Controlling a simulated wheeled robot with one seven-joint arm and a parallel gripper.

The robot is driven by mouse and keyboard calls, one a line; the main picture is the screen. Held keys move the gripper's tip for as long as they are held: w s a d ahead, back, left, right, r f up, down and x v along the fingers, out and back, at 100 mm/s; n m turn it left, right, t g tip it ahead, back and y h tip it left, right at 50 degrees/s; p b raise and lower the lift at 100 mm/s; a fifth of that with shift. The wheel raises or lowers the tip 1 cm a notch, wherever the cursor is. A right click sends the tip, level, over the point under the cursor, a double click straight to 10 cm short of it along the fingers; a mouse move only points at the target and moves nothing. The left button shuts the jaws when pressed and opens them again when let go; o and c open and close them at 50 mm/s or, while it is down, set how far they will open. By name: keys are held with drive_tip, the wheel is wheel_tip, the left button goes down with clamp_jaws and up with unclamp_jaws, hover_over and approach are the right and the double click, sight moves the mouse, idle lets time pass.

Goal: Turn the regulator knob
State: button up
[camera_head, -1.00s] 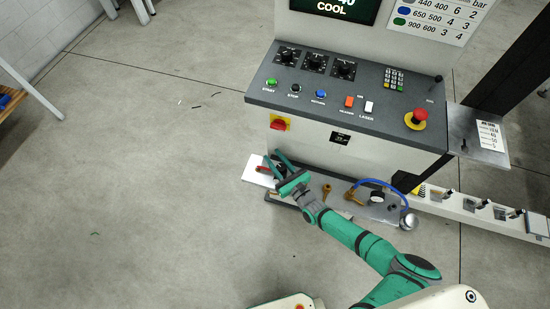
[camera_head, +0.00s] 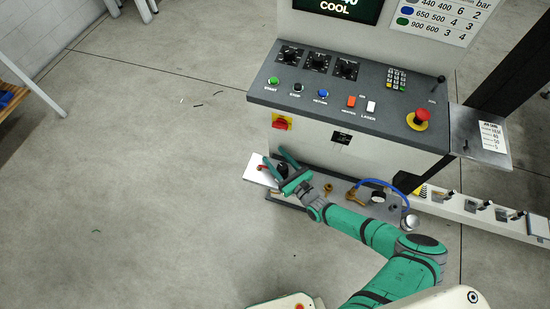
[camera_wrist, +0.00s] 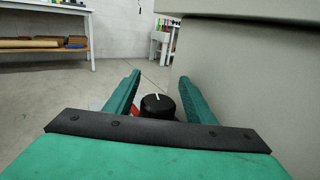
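The regulator knob is black and round, with a white pointer line on top. In the wrist view the knob (camera_wrist: 157,107) sits between my two fingers, closer to the right one. I cannot tell whether a finger touches it. In the head view the knob (camera_head: 281,171) shows at the low shelf under the console, beside my green fingers. My gripper (camera_wrist: 160,77) is open, with its fingers spread on both sides of the knob. It also shows in the head view (camera_head: 279,168). The knob's lower part is partly hidden by my gripper.
A red part (camera_wrist: 135,110) shows left of the knob. The console (camera_head: 350,85) overhangs the shelf. A brass fitting (camera_head: 328,188), a gauge (camera_head: 378,197) and a blue hose (camera_head: 385,183) lie to the right. A grey wall fills the wrist view's right side. Open floor lies left.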

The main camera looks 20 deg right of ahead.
sight(286, 170)
drive_tip(key=v, duration=1.1)
drive_tip(key=shift+a, duration=0.1)
